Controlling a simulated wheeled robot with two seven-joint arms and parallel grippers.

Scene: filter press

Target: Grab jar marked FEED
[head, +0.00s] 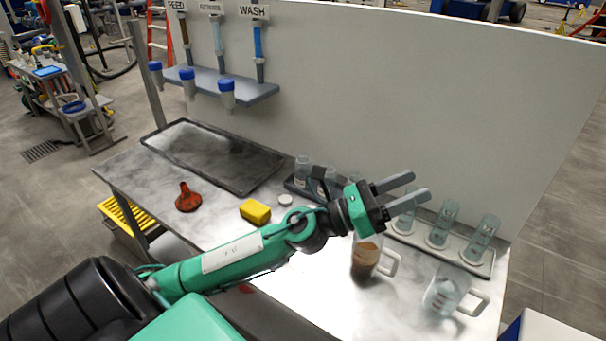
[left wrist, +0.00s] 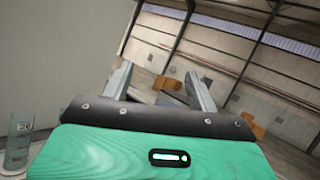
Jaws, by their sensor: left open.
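No jar on the bench shows a FEED mark that I can read. Small clear jars (head: 302,172) with partly hidden labels stand in a dark tray behind my left forearm. A clear handled jug (head: 366,262) holds brown liquid, just below my left gripper in the picture. My left gripper (head: 420,187) is open and empty, its fingers pointing right, above the bench. Its two fingers show apart in the left wrist view (left wrist: 160,88). A FEED sign (head: 176,5) is on the back panel above a brown-filled tube. My right gripper is out of view.
A second clear jug (head: 446,293) stands at the right front. Several glass cylinders (head: 440,226) stand in a pale rack near the panel. A yellow block (head: 255,212), a white lid (head: 285,200) and an orange-red funnel-like piece (head: 187,198) lie left. The dark tray (head: 215,145) looks empty.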

